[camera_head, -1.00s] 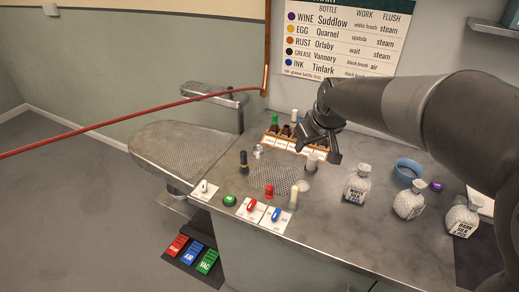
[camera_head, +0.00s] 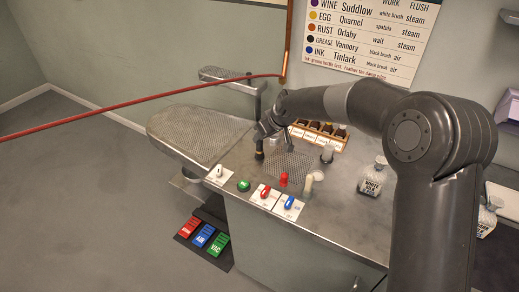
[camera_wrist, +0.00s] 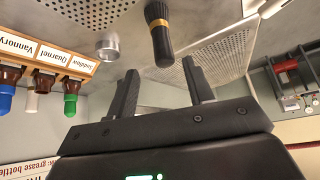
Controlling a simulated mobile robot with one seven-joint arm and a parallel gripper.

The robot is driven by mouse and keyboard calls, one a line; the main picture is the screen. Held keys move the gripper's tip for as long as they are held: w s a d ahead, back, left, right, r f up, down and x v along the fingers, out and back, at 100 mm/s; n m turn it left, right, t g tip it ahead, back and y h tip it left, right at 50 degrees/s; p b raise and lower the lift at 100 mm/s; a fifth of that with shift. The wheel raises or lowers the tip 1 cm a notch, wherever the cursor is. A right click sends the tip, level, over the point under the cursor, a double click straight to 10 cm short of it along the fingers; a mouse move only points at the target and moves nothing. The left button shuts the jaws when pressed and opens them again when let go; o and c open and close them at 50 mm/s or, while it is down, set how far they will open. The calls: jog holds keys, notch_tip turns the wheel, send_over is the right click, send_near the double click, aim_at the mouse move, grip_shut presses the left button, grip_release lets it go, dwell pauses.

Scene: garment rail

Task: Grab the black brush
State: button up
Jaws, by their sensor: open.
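The black brush (camera_head: 259,151) stands upright on the grey bench beside the perforated pad, with a gold band around it. In the wrist view the brush (camera_wrist: 161,36) lies just beyond my fingertips, in line with the gap between them. My gripper (camera_head: 267,130) is at the brush's upper end in the head view, partly covering it. In the wrist view my gripper (camera_wrist: 160,68) is open, its two black fingers apart with nothing between them. I cannot tell whether either finger touches the brush.
A wooden rack (camera_head: 320,133) of small bottles stands behind, and a metal cup (camera_wrist: 107,48) is close by in the wrist view. A green button (camera_head: 243,185), a red knob (camera_head: 283,180) and a white cylinder (camera_head: 308,184) are at the front. A red hose (camera_head: 150,107) crosses left.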

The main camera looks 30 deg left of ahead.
aim_at(260, 148)
jog(key=shift+s+x, duration=0.15)
jog(key=shift+x, duration=1.3)
jog(key=shift+s+x, duration=0.15)
jog(key=shift+x, duration=1.3)
grip_shut()
